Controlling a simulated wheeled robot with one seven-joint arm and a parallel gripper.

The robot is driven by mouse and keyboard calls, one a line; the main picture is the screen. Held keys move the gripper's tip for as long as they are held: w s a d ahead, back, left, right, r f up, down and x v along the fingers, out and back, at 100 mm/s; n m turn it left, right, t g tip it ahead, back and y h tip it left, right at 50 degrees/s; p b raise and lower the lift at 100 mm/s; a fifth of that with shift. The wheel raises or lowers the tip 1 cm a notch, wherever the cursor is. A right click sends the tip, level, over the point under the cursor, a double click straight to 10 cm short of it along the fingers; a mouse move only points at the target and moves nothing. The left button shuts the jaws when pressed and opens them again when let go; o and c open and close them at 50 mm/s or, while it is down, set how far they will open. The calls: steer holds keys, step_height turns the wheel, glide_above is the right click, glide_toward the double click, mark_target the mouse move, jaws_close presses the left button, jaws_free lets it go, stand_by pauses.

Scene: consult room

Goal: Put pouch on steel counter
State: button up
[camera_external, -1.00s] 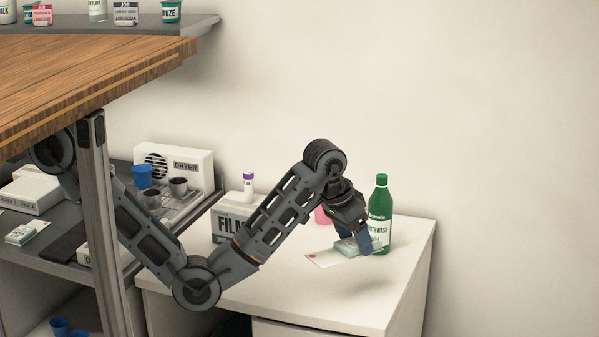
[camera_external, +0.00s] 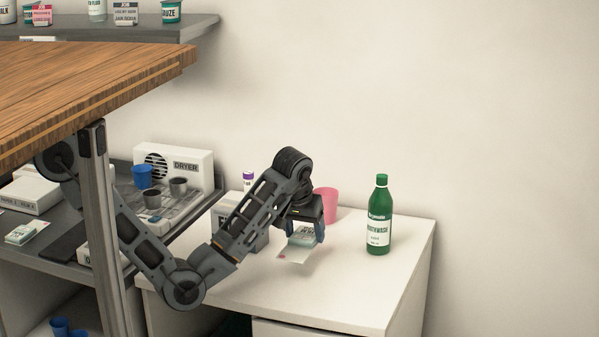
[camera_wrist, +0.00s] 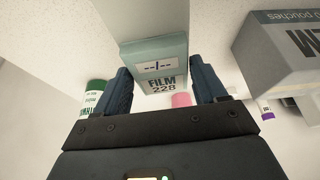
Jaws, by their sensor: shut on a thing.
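The pouch (camera_external: 302,238) is a pale flat packet with a teal label band. In the wrist view the pouch (camera_wrist: 160,68) reads "FILM 228" and sits between the two blue fingers. My gripper (camera_external: 305,231) is shut on the pouch and points down, holding it above the white table. In the wrist view my gripper (camera_wrist: 163,88) shows a finger on each side of the label. The grey steel counter (camera_external: 52,266) is at the left, partly hidden behind my arm and a table leg.
A dryer box (camera_external: 178,165), a blue cup (camera_external: 142,176) and metal cups stand on the counter. The white table (camera_external: 345,295) holds a green mouthwash bottle (camera_external: 379,215), a pink cup (camera_external: 328,203) and a film box (camera_external: 222,212). A wooden tabletop (camera_external: 90,80) overhangs the left.

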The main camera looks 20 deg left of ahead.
mark_target(301, 230)
steer(key=shift+w+a+f, duration=0.35)
steer(key=shift+w+a, duration=0.1)
steer(key=shift+w, duration=0.15)
steer(key=shift+w+a+f, duration=0.35)
steer(key=shift+w+a, duration=0.05)
steer(key=shift+w, duration=0.15)
steer(key=shift+f+p, duration=0.35)
steer(key=shift+f, duration=1.7)
steer(key=shift+f, duration=0.1)
steer(key=o, duration=1.1)
steer(key=p+v, duration=0.2)
steer(key=v, duration=0.8)
steer(key=shift+r, duration=0.35)
steer(key=shift+o, duration=0.4)
steer(key=shift+p+v, duration=0.8)
steer(key=shift+p, duration=0.05)
